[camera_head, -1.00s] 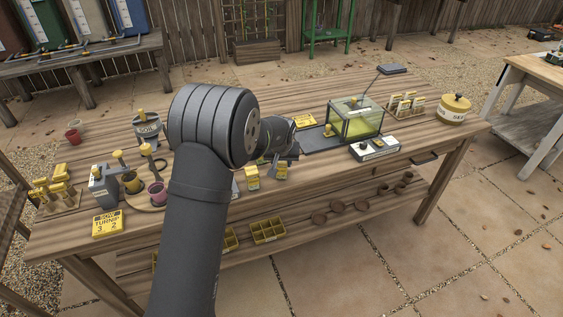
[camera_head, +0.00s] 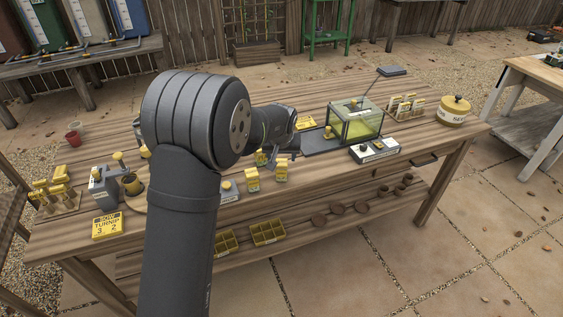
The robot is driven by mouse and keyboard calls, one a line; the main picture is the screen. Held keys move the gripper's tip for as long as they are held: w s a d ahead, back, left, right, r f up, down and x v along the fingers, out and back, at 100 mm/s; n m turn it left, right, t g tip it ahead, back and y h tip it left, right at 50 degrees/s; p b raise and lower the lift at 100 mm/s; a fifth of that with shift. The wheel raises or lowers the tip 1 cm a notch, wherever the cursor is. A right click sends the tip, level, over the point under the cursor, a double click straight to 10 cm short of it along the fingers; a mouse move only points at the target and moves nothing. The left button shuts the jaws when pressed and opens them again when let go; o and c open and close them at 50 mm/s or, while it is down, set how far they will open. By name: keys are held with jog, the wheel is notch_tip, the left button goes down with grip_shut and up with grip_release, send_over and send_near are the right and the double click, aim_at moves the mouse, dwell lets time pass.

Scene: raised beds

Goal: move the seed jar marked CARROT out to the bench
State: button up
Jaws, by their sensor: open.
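Small jars with yellow labels stand mid-bench: a front-left jar (camera_head: 252,180), a front-right jar (camera_head: 281,172) and another jar (camera_head: 262,158) behind them. Their labels are too small to read, so I cannot tell which one is marked CARROT. My gripper (camera_head: 284,160) is open, with its fingers pointing down just above and behind the front-right jar. I cannot tell whether it touches a jar. The wooden bench (camera_head: 330,187) has bare boards in front of the jars.
A glass case (camera_head: 360,122) with a yellow-green inside stands right of my gripper, near a white switch box (camera_head: 375,150). A yellow sign (camera_head: 107,226) reading "SOW TURNIP 3 2" stands at the front left. A lidded tin (camera_head: 454,110) is at the right end.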

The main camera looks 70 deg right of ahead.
aim_at(281, 162)
jog(key=v, duration=0.5)
jog(key=shift+a+r, duration=0.15)
jog(key=shift+r, duration=0.2)
jog(key=shift+f, duration=0.1)
jog(key=x, duration=1.2)
jog(key=shift+s, duration=0.1)
jog(key=shift+r, duration=1.45)
jog(key=shift+f, duration=0.15)
